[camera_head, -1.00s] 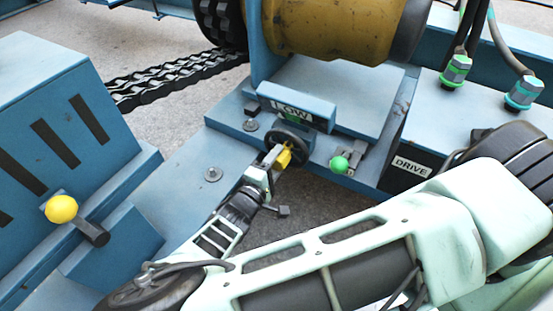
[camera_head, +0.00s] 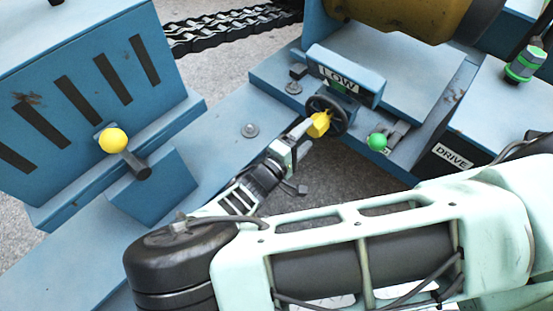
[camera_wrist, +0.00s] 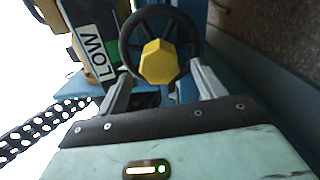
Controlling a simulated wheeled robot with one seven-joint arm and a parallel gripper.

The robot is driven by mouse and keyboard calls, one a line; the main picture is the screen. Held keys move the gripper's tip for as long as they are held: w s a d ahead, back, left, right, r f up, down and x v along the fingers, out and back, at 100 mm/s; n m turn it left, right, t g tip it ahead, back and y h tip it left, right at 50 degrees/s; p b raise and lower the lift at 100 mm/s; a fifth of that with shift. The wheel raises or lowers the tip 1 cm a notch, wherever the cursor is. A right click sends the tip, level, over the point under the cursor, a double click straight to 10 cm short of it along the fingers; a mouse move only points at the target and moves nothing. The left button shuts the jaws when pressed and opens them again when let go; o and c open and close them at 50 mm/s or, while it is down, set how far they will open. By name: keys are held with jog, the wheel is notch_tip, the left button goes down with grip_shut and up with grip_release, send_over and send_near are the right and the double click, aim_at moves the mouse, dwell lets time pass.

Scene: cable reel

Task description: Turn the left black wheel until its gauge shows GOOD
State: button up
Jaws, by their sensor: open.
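The black wheel (camera_head: 340,106) with a yellow hub (camera_head: 319,124) sits on the blue machine below a gauge labelled LOW (camera_head: 339,81). A green patch shows under the LOW label. In the wrist view the wheel (camera_wrist: 186,30) and its yellow hub (camera_wrist: 160,62) are straight ahead, with the LOW label (camera_wrist: 96,55) to their left. My gripper (camera_wrist: 162,88) is open, with one finger on each side below the hub. I cannot tell whether the fingers touch the wheel. In the head view my gripper (camera_head: 305,136) is close to the wheel and partly hides it.
A green knob (camera_head: 377,142) is right of the wheel, near the DRIVE label (camera_head: 453,157). A yellow-knobbed lever (camera_head: 113,141) stands on a slotted blue box at left. A yellow drum (camera_head: 400,14) and a chain (camera_head: 225,32) are behind. Bare floor shows beneath my arm.

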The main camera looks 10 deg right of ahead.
aim_at(311, 132)
jog(key=p+v, duration=0.2)
jog(key=v, duration=1.1)
jog(key=shift+p, duration=0.35)
jog(key=shift+s, duration=0.1)
dwell(0.4)
jog(key=b+x, duration=0.7)
jog(key=x, duration=0.9)
jog(key=shift+w+d+b, duration=0.2)
jog(key=shift+d+b, duration=0.05)
jog(key=shift+b, duration=0.1)
jog(key=shift+x, duration=0.85)
